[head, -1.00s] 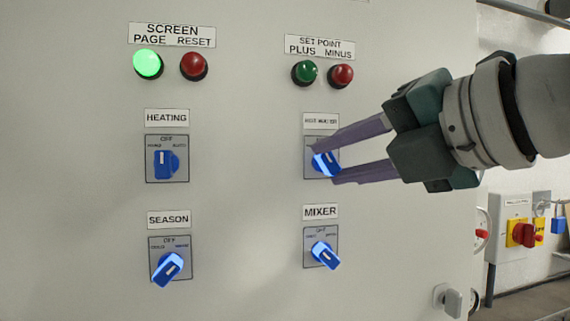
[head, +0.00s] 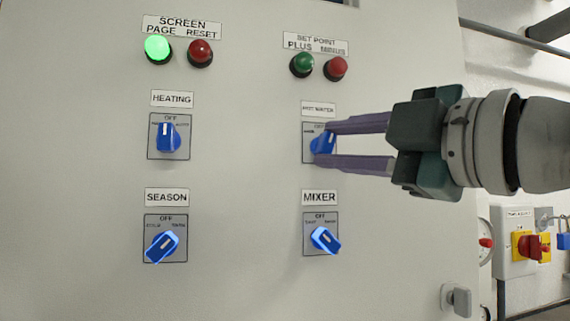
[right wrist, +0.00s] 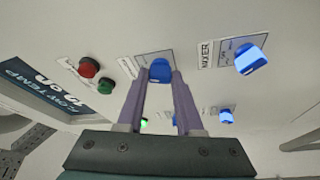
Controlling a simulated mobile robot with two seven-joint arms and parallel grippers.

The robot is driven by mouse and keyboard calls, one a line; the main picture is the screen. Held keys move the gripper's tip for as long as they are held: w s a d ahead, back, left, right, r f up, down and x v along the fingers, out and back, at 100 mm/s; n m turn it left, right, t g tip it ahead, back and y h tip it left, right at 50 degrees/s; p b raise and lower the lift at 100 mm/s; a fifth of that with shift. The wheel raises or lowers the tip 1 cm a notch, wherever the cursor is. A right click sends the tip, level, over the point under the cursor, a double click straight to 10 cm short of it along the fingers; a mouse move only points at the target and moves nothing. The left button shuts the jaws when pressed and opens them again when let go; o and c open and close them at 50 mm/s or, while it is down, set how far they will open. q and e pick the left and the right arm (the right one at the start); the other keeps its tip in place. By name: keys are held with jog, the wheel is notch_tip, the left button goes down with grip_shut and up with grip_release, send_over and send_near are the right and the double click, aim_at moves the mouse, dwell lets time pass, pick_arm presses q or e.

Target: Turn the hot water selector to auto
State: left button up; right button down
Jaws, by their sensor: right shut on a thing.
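The hot water selector is a blue knob (head: 321,145) on a grey plate under a small label (head: 318,109), in the right column of the panel. My right gripper (head: 321,144) comes in from the right and is shut on this knob, one finger above it and one below. The knob leans with its upper end toward the upper right. Its plate is partly covered by the fingers, and the small position words are too blurred to read surely. In the right wrist view the knob (right wrist: 160,69) sits between the fingertips. My left gripper is not in view.
The heating knob (head: 168,138) is upright; the season knob (head: 162,246) and mixer knob (head: 324,240) are tilted. Lit green (head: 158,48) and red (head: 200,53) buttons stand above. A panel latch (head: 456,299) and a red-and-yellow switch (head: 526,246) are lower right.

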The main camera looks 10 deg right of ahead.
jog(key=m, duration=0.1)
jog(key=m+t+b, duration=0.1)
jog(key=m, duration=0.1)
jog(key=shift+f+m+t+h+b, duration=0.25)
jog(key=shift+m+t+h+b, duration=0.05)
jog(key=shift+b, duration=0.05)
jog(key=shift+m+t+h+b, duration=0.3)
jog(key=shift+m+b, duration=0.05)
jog(key=shift+m, duration=0.75)
jog(key=c, duration=0.6)
grip_release()
jog(key=shift+a, duration=0.1)
jog(key=shift+o, duration=0.2)
